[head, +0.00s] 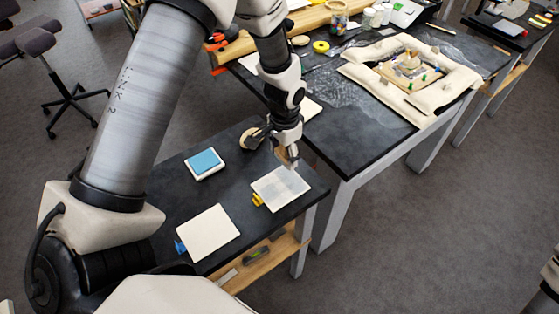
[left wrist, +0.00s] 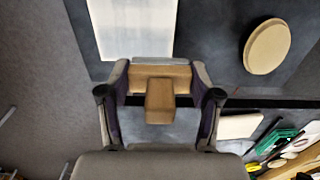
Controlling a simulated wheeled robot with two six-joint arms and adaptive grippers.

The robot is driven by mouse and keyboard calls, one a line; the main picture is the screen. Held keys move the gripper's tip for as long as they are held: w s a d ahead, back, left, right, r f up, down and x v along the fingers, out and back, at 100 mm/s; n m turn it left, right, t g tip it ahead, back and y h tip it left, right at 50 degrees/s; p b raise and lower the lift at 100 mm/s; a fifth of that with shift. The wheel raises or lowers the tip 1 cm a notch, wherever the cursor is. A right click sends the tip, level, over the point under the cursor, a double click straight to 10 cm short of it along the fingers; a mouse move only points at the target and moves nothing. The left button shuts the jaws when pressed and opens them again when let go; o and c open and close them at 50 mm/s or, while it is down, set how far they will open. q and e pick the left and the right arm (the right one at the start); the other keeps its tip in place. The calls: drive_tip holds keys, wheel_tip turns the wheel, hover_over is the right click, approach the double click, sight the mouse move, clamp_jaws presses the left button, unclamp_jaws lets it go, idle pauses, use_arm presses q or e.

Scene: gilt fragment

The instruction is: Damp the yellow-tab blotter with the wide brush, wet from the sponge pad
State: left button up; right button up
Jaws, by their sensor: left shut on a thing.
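My left gripper (head: 290,150) is shut on the wide brush, whose wooden body (left wrist: 160,98) shows between the fingers in the left wrist view. The brush (head: 293,164) is over the far edge of the yellow-tab blotter (head: 280,188); I cannot tell whether its bristles touch. The blotter lies flat, its yellow tab (head: 257,199) on the left. Its face looks greyer than the other blotter, with paler edges. It also shows in the left wrist view (left wrist: 130,28). The sponge pad (head: 204,162), blue in a white tray, lies left of it. My right gripper is out of view.
A cream blotter (head: 208,233) with a blue tab (head: 180,247) lies at the near left of the dark table. A round wooden disc (left wrist: 267,46) lies near the gripper. The taller bench beyond carries a padded frame (head: 440,90) and jars (head: 338,20).

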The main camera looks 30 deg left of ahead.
use_arm(q)
drive_tip(key=shift+w+a+r+p, duration=0.1)
drive_tip(key=shift+a+r+p, duration=0.1)
drive_tip(key=shift+r+p, duration=0.6)
drive_tip(key=shift+r, duration=0.5)
drive_tip(key=shift+d+r+p, duration=0.15)
drive_tip(key=shift+r+p, duration=0.2)
drive_tip(key=shift+p, duration=0.1)
drive_tip(key=shift+f, duration=0.1)
